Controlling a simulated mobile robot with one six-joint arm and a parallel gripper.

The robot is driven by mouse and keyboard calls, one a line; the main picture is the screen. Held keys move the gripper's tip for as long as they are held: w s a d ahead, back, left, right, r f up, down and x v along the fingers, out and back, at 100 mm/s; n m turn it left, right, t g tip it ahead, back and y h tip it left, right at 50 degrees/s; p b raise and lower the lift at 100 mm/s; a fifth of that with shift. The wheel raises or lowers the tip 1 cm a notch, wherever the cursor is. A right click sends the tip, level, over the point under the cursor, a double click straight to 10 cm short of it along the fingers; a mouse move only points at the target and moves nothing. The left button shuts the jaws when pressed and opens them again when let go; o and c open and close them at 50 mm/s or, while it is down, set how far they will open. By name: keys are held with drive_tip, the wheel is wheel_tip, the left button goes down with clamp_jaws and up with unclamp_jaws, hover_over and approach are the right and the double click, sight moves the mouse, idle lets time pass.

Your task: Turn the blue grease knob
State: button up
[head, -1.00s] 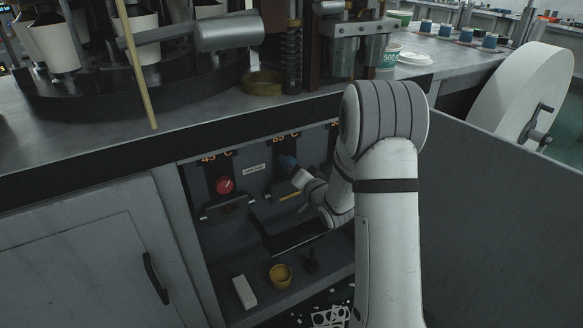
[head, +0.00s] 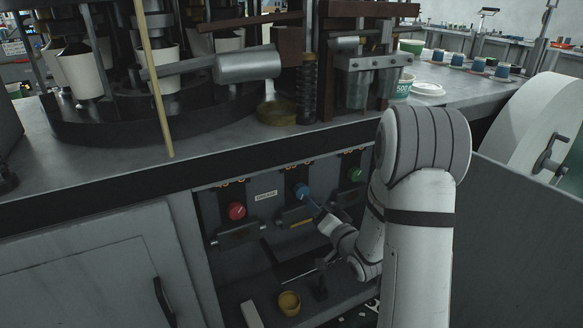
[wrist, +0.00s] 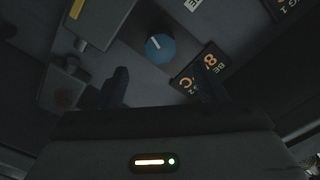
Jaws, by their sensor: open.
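The blue knob (head: 301,190) is on the dark panel inside the machine's open lower bay, between a red knob and a green knob. In the wrist view the blue knob (wrist: 160,47) is round with a pale pointer line and lies beyond my fingertips, between their directions. My gripper (head: 315,207) is just below and right of the knob in the head view. In the wrist view my gripper (wrist: 164,82) has its two dark fingers wide apart with nothing between them. The fingers appear clear of the knob.
The red knob (head: 237,211) is left and the green knob (head: 355,174) right. A white label (head: 265,195) sits between red and blue. A temperature display (wrist: 198,68) is beside the blue knob. A yellow cup (head: 289,303) stands on the bay floor. The countertop edge overhangs the panel.

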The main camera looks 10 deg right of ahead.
drive_tip(key=s+d+r+n+g+h+p, duration=0.1)
drive_tip(key=s+r+g+h+p, duration=0.25)
drive_tip(key=r+p, duration=0.45)
drive_tip(key=s+d+r+n+g+h+p, duration=0.1)
drive_tip(key=s+r+n+g+h+p, duration=0.2)
drive_tip(key=r+p, duration=0.6)
drive_tip(key=s+a+r+g+p, duration=0.2)
drive_tip(key=s+r+g+p, duration=0.2)
drive_tip(key=s+r, duration=0.3)
drive_tip(key=s+a+r+n+g+p, duration=0.1)
drive_tip(key=s+a+r+g+p, duration=0.2)
drive_tip(key=s+r, duration=0.5)
drive_tip(key=s+g+y+p, duration=0.1)
drive_tip(key=s, duration=0.7)
drive_tip(key=shift+r+n, duration=0.2)
drive_tip(key=shift+n, duration=0.1)
